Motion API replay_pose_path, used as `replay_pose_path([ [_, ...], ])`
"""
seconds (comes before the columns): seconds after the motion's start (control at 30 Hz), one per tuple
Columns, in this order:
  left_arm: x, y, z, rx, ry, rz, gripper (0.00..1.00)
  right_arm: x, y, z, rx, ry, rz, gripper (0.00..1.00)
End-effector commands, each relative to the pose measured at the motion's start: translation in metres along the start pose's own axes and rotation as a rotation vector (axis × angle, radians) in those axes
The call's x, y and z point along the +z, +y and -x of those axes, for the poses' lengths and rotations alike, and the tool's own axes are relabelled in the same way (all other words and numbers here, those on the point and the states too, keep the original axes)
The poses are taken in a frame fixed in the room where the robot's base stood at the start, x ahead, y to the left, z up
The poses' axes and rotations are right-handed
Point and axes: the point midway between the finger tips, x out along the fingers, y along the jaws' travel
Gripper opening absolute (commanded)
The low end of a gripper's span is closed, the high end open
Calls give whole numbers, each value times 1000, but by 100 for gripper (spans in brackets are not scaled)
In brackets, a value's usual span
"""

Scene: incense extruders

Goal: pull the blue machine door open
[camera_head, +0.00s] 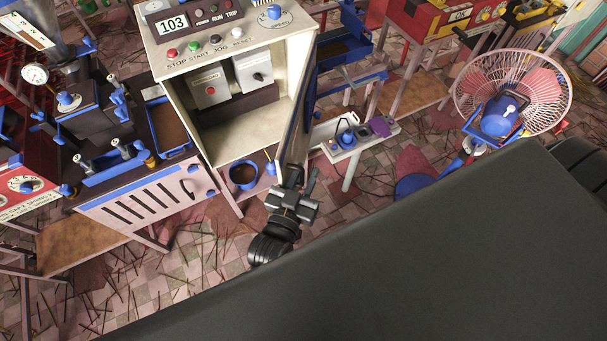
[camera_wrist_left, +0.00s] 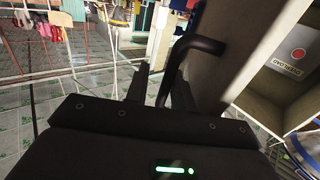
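The machine cabinet (camera_head: 236,127) stands upper centre in the head view, with its front open and its inside showing. Its door (camera_head: 294,123) stands swung out on the right side, seen nearly edge-on. In the left wrist view the door (camera_wrist_left: 232,60) shows as a dim panel with a black curved handle (camera_wrist_left: 190,46). My left gripper (camera_head: 302,179) is at the door's lower outer end, its two fingers apart. In the left wrist view the fingers are close to the handle; whether they touch it I cannot tell. My right gripper is not in view.
A bench with a slotted front panel (camera_head: 150,200) stands left of the cabinet. A blue cup (camera_head: 243,175) sits in the cabinet's lower part. Thin sticks litter the tiled floor (camera_head: 190,265).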

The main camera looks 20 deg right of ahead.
Motion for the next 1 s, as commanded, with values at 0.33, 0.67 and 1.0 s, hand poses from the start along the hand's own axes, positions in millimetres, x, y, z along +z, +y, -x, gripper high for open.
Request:
replay_pose_path([
  [0.33,4,0,43,0,-3,-1,24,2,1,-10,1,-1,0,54],
  [0.67,2,0,98,0,-1,0,24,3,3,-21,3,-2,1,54],
  [1.0,0,0,108,0,0,0,24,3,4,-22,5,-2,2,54],
])
